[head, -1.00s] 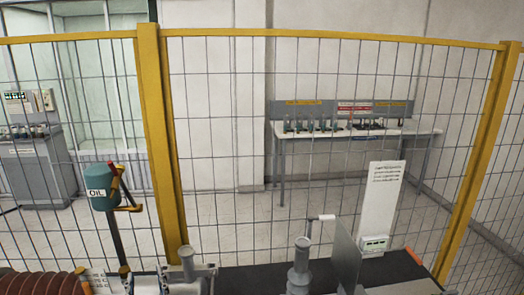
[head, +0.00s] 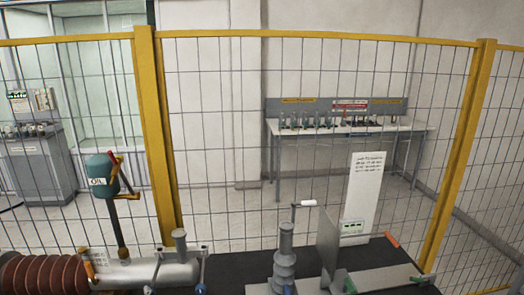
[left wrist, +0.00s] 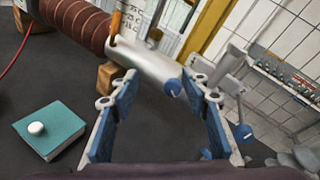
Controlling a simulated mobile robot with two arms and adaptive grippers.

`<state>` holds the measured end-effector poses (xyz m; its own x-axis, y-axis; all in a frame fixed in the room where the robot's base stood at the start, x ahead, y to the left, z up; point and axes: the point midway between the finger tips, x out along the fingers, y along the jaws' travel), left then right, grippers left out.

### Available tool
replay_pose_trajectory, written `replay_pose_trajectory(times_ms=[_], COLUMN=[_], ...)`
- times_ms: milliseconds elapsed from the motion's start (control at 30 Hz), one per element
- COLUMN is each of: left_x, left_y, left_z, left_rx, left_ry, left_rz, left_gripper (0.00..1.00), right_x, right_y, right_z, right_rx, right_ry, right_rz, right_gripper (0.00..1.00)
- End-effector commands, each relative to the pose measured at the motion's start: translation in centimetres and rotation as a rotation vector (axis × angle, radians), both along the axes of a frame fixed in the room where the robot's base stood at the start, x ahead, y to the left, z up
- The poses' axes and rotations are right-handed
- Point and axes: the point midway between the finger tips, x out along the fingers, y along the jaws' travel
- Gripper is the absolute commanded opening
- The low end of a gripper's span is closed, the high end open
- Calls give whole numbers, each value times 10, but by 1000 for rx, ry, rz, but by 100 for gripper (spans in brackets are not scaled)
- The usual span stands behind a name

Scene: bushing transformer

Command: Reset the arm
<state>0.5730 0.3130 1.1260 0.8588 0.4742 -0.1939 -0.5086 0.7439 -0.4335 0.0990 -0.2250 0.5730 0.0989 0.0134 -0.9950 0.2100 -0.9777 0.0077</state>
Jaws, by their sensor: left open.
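My left gripper (left wrist: 165,95) shows in the left wrist view with its two blue-padded fingers spread apart and nothing between them. Beyond its fingertips lies a grey metal cylinder (left wrist: 150,68) joined to a brown ribbed bushing (left wrist: 78,22). In the head view the same ribbed bushing (head: 45,272) and grey cylinder (head: 160,270) lie at the lower left. Neither gripper shows in the head view. My right gripper is in no view.
A teal box with a white knob (left wrist: 50,130) sits left of the left gripper on the dark surface. A yellow-framed mesh fence (head: 155,130) stands behind the worktop. A teal oil can (head: 102,172) and a grey insulator post (head: 285,262) stand nearby.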

Motion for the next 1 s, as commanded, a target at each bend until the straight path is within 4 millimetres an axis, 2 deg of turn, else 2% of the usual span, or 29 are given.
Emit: replay_pose_trajectory(times_ms=[167,267,400,533,700,1000], left_x=[-33,-61,-117,-169,-220,-288], left_y=[2,0,-14,-36,-65,-106], left_z=[-31,-54,-91,-115,-128,-129], left_rx=[-320,-560,-980,-1315,-1586,-1834], left_ry=[-16,-27,-39,-47,-48,-41], left_rz=[107,207,437,689,965,1371], left_gripper=[43,43,43,43,43,43], right_x=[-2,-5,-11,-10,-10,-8], right_y=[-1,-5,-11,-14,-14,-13], right_z=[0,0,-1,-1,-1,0], right_rx=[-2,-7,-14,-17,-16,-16], right_ry=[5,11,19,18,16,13], right_rz=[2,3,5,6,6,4], right_gripper=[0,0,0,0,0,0])
